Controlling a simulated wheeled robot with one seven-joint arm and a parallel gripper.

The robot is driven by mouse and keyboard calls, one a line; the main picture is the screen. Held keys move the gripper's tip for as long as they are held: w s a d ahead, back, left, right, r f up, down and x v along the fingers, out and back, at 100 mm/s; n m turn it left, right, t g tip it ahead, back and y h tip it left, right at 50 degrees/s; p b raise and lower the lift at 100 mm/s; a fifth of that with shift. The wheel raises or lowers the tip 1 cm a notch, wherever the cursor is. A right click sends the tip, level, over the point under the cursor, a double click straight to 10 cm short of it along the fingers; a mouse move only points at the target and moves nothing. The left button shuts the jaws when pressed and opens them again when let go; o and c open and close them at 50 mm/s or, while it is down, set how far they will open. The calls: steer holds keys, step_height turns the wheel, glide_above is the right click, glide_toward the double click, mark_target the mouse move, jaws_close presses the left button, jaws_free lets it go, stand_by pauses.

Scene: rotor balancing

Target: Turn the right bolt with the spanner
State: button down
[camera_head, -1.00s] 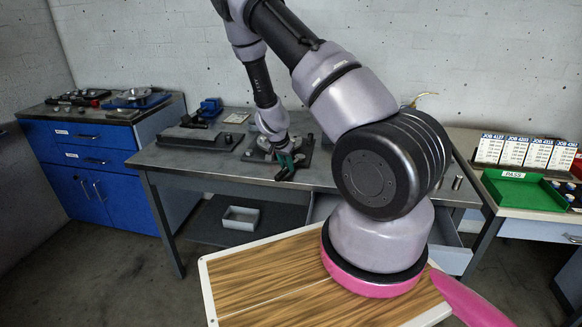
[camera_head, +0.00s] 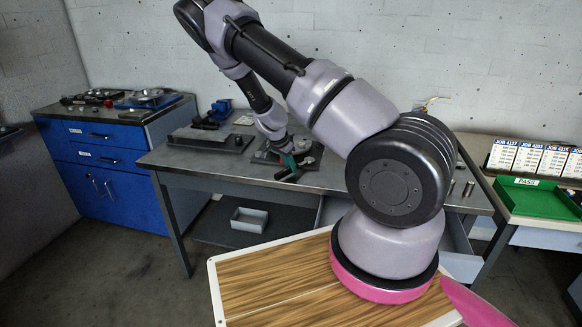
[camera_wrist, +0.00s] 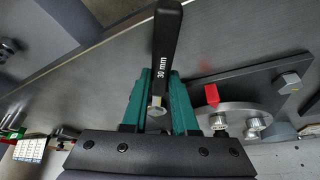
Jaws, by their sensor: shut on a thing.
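My gripper (camera_wrist: 158,100) has green fingers and is shut on the black handle of the spanner (camera_wrist: 166,45), marked 30 mm. The handle reaches up in the wrist view, out over the grey bench; the spanner's jaw end is hidden. A silver hex head (camera_wrist: 157,110) shows low between the fingers; I cannot tell whether the spanner is around it. Another hex bolt (camera_wrist: 290,82) stands clear on the dark fixture plate (camera_wrist: 262,85) at right. In the head view, my gripper (camera_head: 291,161) is low over the fixture, and the spanner (camera_head: 285,175) sticks out toward the bench's front edge.
Beside the fingers, a silver disc (camera_wrist: 240,108) carries a red block (camera_wrist: 211,94) and silver round weights (camera_wrist: 254,124). In the head view, a dark plate (camera_head: 210,140) lies left on the workbench (camera_head: 185,163). A green tray (camera_head: 535,198) stands on the right table.

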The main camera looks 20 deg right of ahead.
steer(key=shift+s+d, duration=0.15)
steer(key=shift+s, duration=0.05)
steer(key=shift+r, duration=0.2)
steer(key=shift+r, duration=2.85)
steer(key=shift+n, duration=0.3)
